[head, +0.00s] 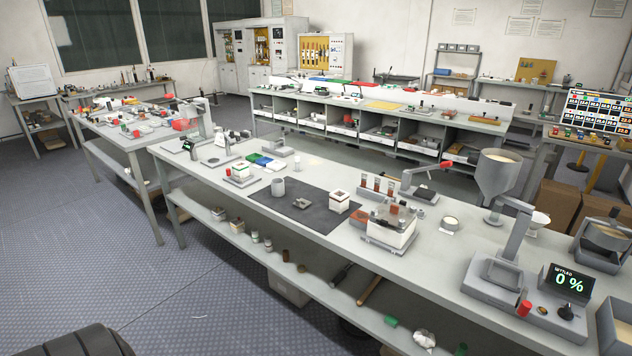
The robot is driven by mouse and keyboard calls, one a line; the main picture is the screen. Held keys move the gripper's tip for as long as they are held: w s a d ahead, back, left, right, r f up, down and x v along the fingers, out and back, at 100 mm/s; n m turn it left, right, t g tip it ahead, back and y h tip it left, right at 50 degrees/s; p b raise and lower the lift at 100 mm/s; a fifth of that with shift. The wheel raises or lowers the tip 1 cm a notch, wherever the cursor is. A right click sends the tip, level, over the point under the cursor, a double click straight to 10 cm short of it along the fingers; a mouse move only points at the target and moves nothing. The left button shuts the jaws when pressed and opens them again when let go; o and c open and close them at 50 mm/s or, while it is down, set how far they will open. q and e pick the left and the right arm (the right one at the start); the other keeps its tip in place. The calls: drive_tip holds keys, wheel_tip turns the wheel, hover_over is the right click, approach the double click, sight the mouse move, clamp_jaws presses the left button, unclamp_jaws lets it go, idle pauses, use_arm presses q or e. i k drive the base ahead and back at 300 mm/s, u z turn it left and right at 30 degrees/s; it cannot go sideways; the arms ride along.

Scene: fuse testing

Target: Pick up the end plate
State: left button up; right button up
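A small flat grey square piece with a darker centre, which looks like the end plate (302,203), lies on the dark mat (270,207) on the long front workbench. A grey cylinder cup (278,187) stands just behind and left of it. A white block-shaped fuse body (339,201) with a brownish top stands to its right, apart from it. Neither of my grippers shows in the head view.
Right of the mat stands a boxy fixture (390,228) with a clear top. Farther right are a grey funnel (498,172) and a machine with a "0 %" display (568,282). Blue and green pads (262,161) lie behind the mat. Floor is free at left.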

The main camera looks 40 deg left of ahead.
sight(298, 203)
drive_tip(key=u, duration=0.6)
drive_tip(key=i, duration=1.25)
drive_tip(key=u, duration=0.4)
